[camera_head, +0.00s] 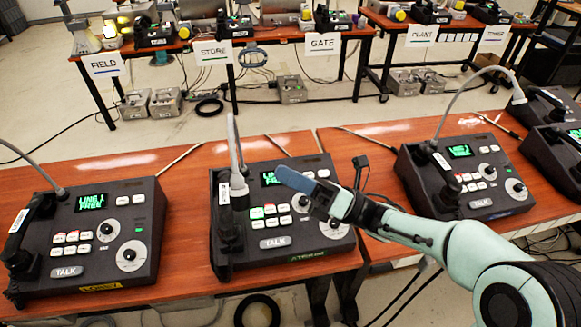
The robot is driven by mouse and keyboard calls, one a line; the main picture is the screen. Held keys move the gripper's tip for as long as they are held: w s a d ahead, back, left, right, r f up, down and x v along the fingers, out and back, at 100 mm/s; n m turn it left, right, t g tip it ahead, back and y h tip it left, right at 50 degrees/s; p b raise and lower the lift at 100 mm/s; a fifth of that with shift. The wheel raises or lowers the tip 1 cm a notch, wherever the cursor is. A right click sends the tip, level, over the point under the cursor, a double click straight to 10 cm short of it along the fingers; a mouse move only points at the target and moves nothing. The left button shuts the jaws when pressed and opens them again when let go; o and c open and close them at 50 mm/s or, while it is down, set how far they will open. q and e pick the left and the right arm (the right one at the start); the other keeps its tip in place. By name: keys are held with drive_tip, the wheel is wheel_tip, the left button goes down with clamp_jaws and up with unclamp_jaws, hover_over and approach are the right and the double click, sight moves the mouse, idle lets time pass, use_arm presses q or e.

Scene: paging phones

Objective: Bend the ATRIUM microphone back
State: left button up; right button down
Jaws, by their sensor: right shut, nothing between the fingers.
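The ATRIUM paging phone (330,238) is the dark console in the middle of the near table, with a green-lettered label on its front edge and a TALK bar. Its microphone (234,150) is a thin grey stem that rises almost straight up from the console's left rear, beside the handset (228,222). My right gripper (287,178) comes in from the right over the console, with blue fingertips pointing left toward the stem. It is shut and empty, with a gap to the stem. It hides part of the console's screen. My left gripper is not in view.
A similar phone (128,215) stands to the left, its microphone arching out of frame. Another phone (468,172) stands to the right with a curved microphone (470,85). The wooden table (185,190) has bare strips between consoles. Labelled stations line the back tables.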

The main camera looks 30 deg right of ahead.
use_arm(q)
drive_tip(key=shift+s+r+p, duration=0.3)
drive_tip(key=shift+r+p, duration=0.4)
drive_tip(key=shift+p, duration=0.1)
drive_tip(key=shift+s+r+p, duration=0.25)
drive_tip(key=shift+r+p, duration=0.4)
drive_tip(key=shift+p, duration=0.1)
use_arm(e)
drive_tip(key=w+a+r, duration=0.5)
drive_tip(key=w+r, duration=0.1)
drive_tip(key=shift+w, duration=0.2)
drive_tip(key=shift+r, duration=0.1)
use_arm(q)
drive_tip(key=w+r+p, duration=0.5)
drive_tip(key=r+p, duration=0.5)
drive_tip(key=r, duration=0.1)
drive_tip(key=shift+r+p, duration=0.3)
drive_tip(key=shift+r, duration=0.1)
use_arm(e)
drive_tip(key=w+d+r+m+h, duration=0.2)
drive_tip(key=w+r+m, duration=0.1)
drive_tip(key=w, duration=0.6)
drive_tip(key=w+d+r+m+t+h, duration=0.1)
drive_tip(key=w+d+r+m+h, duration=0.1)
drive_tip(key=w, duration=0.7)
drive_tip(key=shift+d+r+m, duration=0.6)
drive_tip(key=shift+r+m, duration=0.25)
drive_tip(key=shift+m, duration=0.25)
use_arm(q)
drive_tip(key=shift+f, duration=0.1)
